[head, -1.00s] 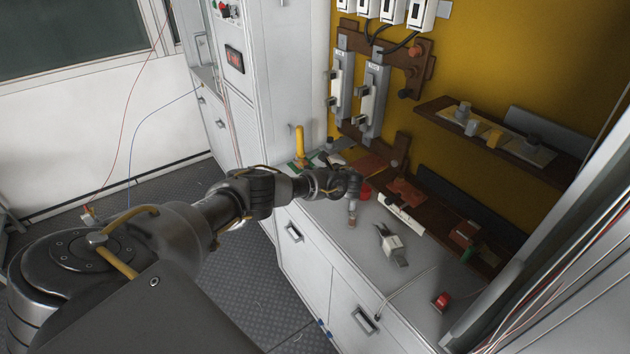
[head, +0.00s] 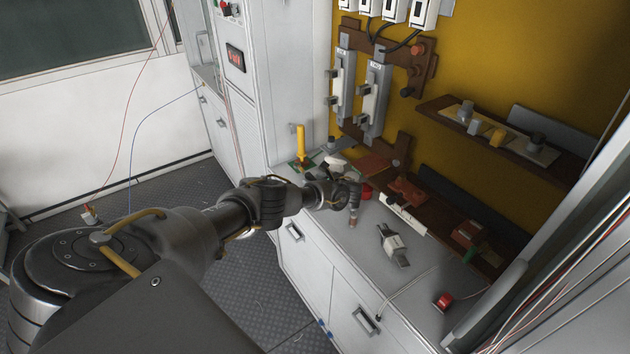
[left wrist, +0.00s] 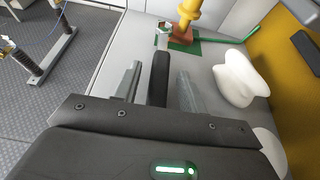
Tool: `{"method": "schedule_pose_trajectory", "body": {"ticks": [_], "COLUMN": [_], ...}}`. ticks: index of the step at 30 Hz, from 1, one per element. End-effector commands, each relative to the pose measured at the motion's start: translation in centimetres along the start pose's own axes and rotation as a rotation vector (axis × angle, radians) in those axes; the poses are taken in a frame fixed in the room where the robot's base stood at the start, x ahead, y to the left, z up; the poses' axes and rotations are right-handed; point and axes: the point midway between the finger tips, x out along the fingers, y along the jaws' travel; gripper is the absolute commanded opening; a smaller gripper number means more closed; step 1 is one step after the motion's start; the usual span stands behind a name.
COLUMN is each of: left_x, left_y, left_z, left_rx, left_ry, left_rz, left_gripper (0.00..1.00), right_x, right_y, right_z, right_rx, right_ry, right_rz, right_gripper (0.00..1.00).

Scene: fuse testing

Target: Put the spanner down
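The spanner (left wrist: 159,78) shows in the left wrist view as a dark handle pointing away from me, with a grey metal end near the green mat. It lies between the two fingers of my left gripper (left wrist: 157,88), with a gap on each side, so the fingers are open around it. The spanner appears to be at the grey worktop, but I cannot tell its exact contact. In the head view my left gripper (head: 324,173) is small and partly hidden by my wrist, low over the worktop (head: 330,235). My right gripper is not in view.
A yellow post (head: 300,142) stands by the green mat (head: 296,165). A white rounded object (left wrist: 238,80) is right of the gripper. A grey-and-white device (head: 393,243) and a red button (head: 444,301) are on the worktop. Fuse holders hang on the yellow wall (head: 480,60).

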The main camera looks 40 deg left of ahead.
Motion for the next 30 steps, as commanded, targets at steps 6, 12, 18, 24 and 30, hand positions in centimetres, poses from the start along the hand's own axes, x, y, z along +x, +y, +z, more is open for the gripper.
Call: {"method": "schedule_pose_trajectory", "body": {"ticks": [6,12,18,24,30], "left_x": [-0.4,-3.0,-6.0,-7.4,-7.5], "left_y": [-0.1,-0.1,-0.1,0.0,0.0], "left_z": [0.1,0.1,0.0,0.1,0.1], "left_rx": [-0.001,-0.001,-0.001,-0.002,-0.002], "left_ry": [0.001,0.002,0.001,-0.001,-0.001], "left_rz": [-0.002,-0.004,-0.002,0.0,0.001], "left_gripper": [0.41,0.41,0.41,0.41,0.41], "right_x": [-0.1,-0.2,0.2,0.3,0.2], "right_y": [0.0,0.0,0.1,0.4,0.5], "right_z": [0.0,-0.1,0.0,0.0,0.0], "right_rx": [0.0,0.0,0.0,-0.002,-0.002], "right_ry": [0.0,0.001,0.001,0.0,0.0], "right_rz": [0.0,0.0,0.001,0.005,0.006], "right_gripper": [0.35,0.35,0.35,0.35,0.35]}}
